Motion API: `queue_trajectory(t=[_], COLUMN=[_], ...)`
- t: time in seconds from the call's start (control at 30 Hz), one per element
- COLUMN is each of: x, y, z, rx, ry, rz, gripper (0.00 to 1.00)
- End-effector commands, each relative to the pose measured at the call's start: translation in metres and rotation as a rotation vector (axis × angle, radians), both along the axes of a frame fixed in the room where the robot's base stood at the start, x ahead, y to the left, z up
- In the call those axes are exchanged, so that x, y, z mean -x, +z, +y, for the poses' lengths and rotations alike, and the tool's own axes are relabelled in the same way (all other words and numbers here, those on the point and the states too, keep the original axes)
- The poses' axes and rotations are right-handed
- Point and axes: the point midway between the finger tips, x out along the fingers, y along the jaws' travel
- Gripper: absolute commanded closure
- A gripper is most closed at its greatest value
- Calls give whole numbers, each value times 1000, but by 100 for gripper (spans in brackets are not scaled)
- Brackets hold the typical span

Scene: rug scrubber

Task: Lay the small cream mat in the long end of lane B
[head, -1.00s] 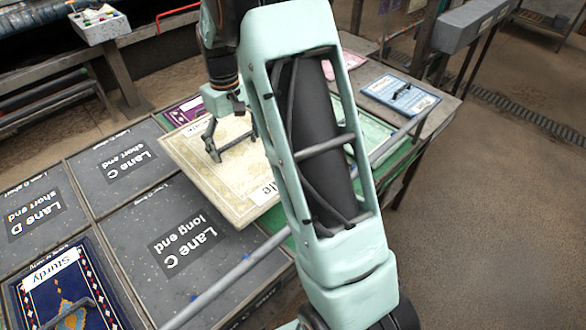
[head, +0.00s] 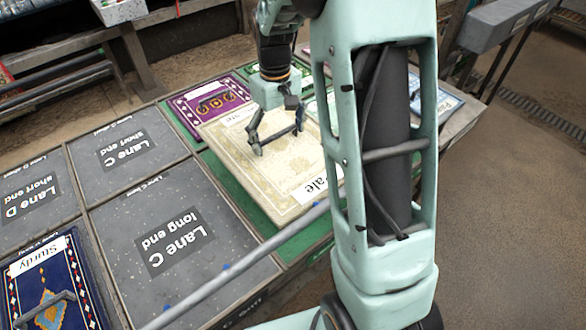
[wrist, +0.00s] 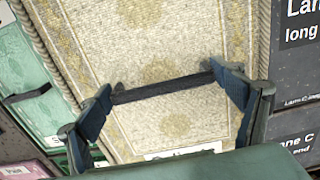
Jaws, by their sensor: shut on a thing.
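The cream mat (head: 245,165) has a pale patterned face and a dark handle, and hangs level or nearly so over a green lane section (head: 237,187) to the right of lane C. My gripper (head: 277,137) is shut on its handle. In the wrist view the dark handle (wrist: 165,88) spans between the fingers of my gripper (wrist: 162,92), with the cream mat (wrist: 150,45) below. A white label on the mat is partly hidden by my arm. I cannot tell the gap beneath the mat. No lane B lettering shows; the mat and arm cover much of the green section.
The grey lane C long end (head: 190,270) and short end (head: 110,180) are bare. A purple mat (head: 185,105) lies just behind the cream mat. A navy "Sturdy" mat (head: 70,300) lies at front left. A blue mat (head: 447,103) lies right of my arm. A rail (head: 235,270) crosses the front.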

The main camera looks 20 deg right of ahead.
Motion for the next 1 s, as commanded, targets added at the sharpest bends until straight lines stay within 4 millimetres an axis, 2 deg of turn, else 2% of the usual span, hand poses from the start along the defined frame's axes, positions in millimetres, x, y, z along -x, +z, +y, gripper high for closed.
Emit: queue_trajectory(t=[0.27,0.5,0.77,1.0], x=[4,5,5,5], y=[-5,-48,-71,-101], z=[1,0,0,0], rx=[0,1,0,1], ry=[8,9,8,7], rz=[-1,2,0,0], gripper=[57,57,57,57])
